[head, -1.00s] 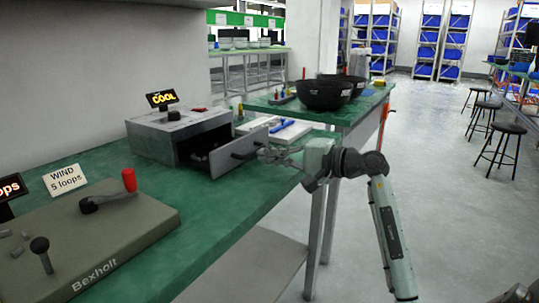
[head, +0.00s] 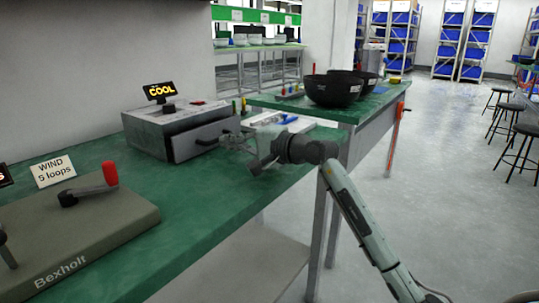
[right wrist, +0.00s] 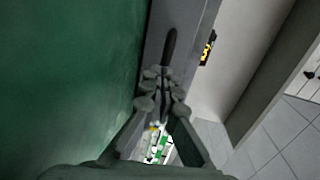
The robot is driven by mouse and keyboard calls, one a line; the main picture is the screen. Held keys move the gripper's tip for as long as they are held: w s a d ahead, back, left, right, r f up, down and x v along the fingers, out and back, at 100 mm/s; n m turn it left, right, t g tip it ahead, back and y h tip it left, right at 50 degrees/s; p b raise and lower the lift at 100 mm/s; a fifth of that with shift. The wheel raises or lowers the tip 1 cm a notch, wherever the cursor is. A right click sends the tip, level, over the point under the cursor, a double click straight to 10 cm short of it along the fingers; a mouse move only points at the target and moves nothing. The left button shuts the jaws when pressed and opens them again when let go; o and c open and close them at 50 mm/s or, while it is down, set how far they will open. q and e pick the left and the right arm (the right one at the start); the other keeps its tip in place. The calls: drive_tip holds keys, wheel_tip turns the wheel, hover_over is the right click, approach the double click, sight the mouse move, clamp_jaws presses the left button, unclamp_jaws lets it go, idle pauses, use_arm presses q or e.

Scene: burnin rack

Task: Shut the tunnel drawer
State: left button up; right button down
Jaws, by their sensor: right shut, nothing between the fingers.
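The grey tunnel box (head: 165,125) stands on the green bench under a lit "COOL" sign (head: 160,90). In the right wrist view the fingertips (right wrist: 163,74) are at the handle's near end; contact is unclear. My left gripper is out of view.
A winding board with a red-knobbed crank (head: 110,174) and a "WIND 5 loops" card (head: 53,171) are at the left. Black bowls (head: 332,90) stand on the farther bench (head: 262,101). Bare green bench top (head: 215,190) lies before the box.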

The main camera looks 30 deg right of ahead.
drive_tip(key=shift+x, duration=1.05)
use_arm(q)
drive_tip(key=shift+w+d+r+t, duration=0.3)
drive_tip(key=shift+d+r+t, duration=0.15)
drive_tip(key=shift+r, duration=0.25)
use_arm(e)
drive_tip(key=shift+r, duration=0.15)
drive_tip(key=shift+s, duration=0.1)
drive_tip(key=v, duration=1.2)
